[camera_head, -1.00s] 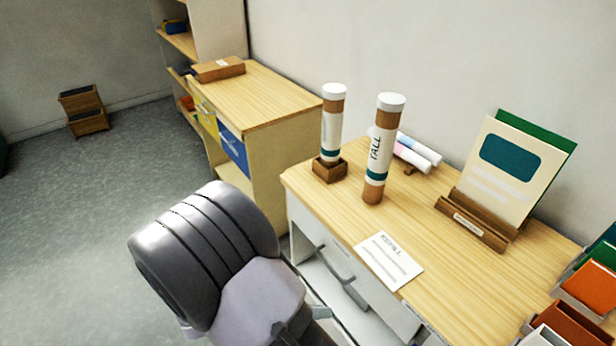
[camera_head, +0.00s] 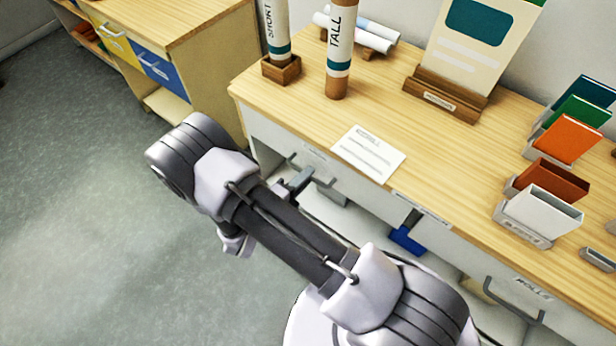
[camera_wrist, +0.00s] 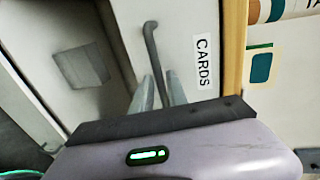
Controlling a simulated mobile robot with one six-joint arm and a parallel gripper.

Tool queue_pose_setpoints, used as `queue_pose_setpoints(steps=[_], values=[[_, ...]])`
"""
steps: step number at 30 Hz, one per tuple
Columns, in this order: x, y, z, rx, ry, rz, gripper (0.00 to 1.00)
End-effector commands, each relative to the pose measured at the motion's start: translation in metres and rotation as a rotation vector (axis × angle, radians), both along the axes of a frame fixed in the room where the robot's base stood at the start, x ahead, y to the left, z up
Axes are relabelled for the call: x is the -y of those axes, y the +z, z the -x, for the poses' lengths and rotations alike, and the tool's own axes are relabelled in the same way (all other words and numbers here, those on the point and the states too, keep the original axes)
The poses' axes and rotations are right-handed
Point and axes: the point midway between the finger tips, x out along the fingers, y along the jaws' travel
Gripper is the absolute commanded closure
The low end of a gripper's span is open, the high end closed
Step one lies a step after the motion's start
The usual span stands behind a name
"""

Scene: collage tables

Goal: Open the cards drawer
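The cards drawer has a pale front (camera_wrist: 190,25) with a white CARDS label (camera_wrist: 203,62) in the wrist view. Its dark grey bar handle (camera_wrist: 151,45) runs down toward my gripper (camera_wrist: 161,80). The two narrow fingertips lie close together, one on each side of the handle's lower part. I cannot tell whether they press on it. In the head view the same drawer front (camera_head: 275,134) is at the left end of the desk, with the handle (camera_head: 318,172) partly behind my gripper (camera_head: 297,184). The drawer front looks about level with the desk's front.
A ROLLS drawer handle (camera_head: 513,300) is at the lower right. A blue object (camera_head: 406,239) shows below the desk edge. A paper card (camera_head: 369,153), a TALL tube (camera_head: 340,50) and a sign holder (camera_head: 445,96) stand or lie on the desktop. Open floor is at left.

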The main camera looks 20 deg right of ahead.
Motion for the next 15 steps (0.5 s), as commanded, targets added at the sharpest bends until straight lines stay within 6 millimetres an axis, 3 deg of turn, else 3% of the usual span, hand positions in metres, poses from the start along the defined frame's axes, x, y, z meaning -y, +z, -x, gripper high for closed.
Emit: queue_pose_setpoints(steps=[13, 15], values=[[0.0114, -0.0022, -0.008, 0.0, 0.0, 0.0, 0.81], [0.0113, -0.0023, -0.008, 0.0, 0.0, 0.0, 0.95]])
